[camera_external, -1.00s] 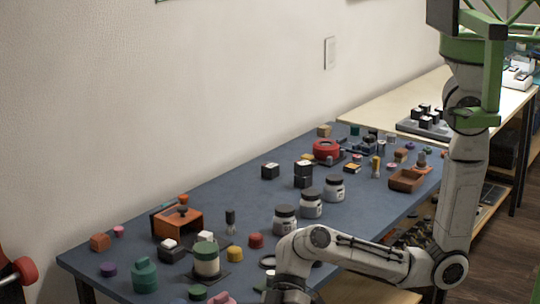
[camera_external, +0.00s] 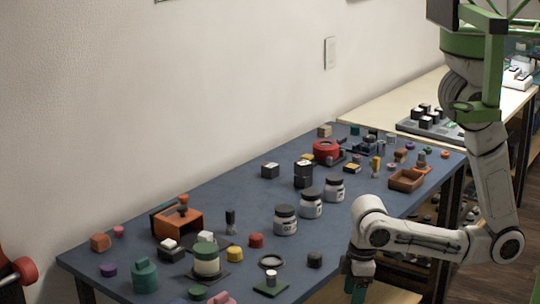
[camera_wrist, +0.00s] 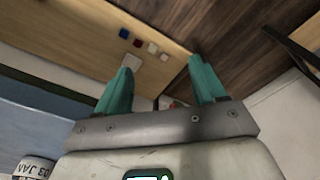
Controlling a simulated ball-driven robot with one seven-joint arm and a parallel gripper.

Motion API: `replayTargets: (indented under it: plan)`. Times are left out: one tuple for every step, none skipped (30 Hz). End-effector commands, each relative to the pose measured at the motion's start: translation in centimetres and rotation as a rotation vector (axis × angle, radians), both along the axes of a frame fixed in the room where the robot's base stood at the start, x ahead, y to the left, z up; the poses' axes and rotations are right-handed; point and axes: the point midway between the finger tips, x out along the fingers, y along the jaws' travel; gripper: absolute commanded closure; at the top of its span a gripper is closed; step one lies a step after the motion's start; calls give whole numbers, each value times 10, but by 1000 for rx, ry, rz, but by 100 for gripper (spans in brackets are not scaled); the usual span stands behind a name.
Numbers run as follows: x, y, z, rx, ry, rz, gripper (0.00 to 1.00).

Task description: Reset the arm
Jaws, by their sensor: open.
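My gripper (camera_external: 357,285) hangs from the bent arm past the front edge of the blue table (camera_external: 130,242) in the external view. In the wrist view its two teal fingers (camera_wrist: 160,80) are spread apart with nothing between them. Below them are a light wooden board or shelf and a dark wooden floor. A jar (camera_wrist: 35,168) with lettering shows at the lower left corner of the wrist view, clear of the fingers.
The table holds several jars (camera_external: 311,204), an orange box (camera_external: 180,222), a brown tray (camera_external: 406,180) and many small blocks. A light wooden table (camera_external: 385,108) stands behind.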

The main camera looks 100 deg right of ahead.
Motion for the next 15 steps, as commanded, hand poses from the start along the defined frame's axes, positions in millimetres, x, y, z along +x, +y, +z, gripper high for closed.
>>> replayTargets:
  plan:
    - [0,0,24,-1,-1,-1,31]
    - [0,0,32,-1,-1,-1,31]
    - [0,0,43,-1,-1,-2,31]
    - [0,0,51,-2,-1,-3,31]
    - [0,0,61,-2,-1,-4,31]
    - [0,0,72,-3,-1,-5,31]
    - [0,0,81,-3,-1,-6,31]
    - [0,-1,89,-3,-1,-6,31]
    - [0,-1,101,-4,-1,-7,31]
    - [0,-1,109,-5,-1,-8,31]
    - [0,-1,118,-6,-1,-10,31]
    - [0,-1,129,-6,-1,-11,31]
    - [1,-1,137,-7,-1,-12,31]
    - [0,-1,146,-8,-1,-13,31]
    - [0,-1,156,-9,-1,-14,31]
